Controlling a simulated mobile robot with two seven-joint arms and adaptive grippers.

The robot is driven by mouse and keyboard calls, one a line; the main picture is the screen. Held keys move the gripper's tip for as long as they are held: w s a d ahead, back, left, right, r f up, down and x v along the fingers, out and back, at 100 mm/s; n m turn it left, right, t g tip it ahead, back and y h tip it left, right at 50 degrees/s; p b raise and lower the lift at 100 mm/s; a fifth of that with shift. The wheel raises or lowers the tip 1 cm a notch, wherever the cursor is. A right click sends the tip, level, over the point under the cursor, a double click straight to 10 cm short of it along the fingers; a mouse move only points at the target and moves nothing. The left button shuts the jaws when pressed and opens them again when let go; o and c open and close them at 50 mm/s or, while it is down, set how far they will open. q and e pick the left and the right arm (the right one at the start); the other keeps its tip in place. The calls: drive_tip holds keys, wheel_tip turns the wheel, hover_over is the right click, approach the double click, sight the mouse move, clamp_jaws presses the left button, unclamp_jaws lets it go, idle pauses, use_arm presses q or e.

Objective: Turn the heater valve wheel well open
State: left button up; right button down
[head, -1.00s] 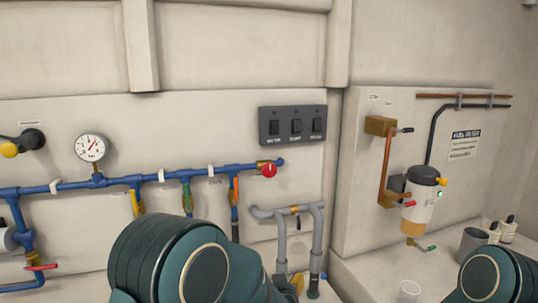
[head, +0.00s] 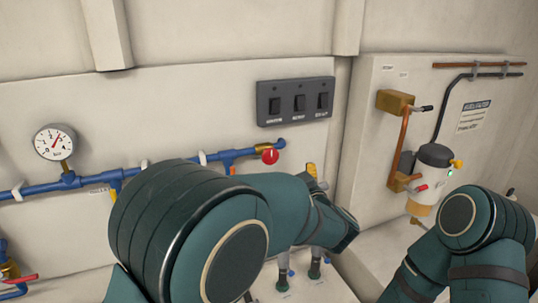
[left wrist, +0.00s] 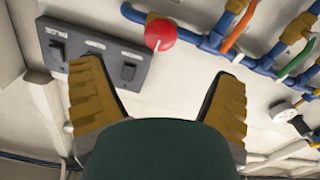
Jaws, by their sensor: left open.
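A red round valve wheel (head: 270,156) with a pale mark on its face sits at the right end of the blue pipe (head: 45,189). It is a little below the black switch panel (head: 296,101). No readable label shows which valve it is. In the left wrist view the red wheel (left wrist: 160,34) is at top centre, beyond and between my spread finger tips. My left gripper (left wrist: 158,77) is open and empty, apart from the wheel. In the head view my left arm hides most of that gripper and the pipes below. My right gripper is out of view.
A pressure gauge (head: 55,142) stands on the blue pipe at left. A red-handled valve (head: 20,279) is at lower left. A white and black filter unit (head: 425,180) and a brass box (head: 394,102) are on the right wall. Coloured handles hang along the pipe in the wrist view.

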sight(272, 158)
use_arm(q)
drive_tip(key=p+x, duration=0.1)
drive_tip(key=x, duration=1.1)
drive_tip(key=shift+a, duration=0.1)
drive_tip(key=c, duration=1.2)
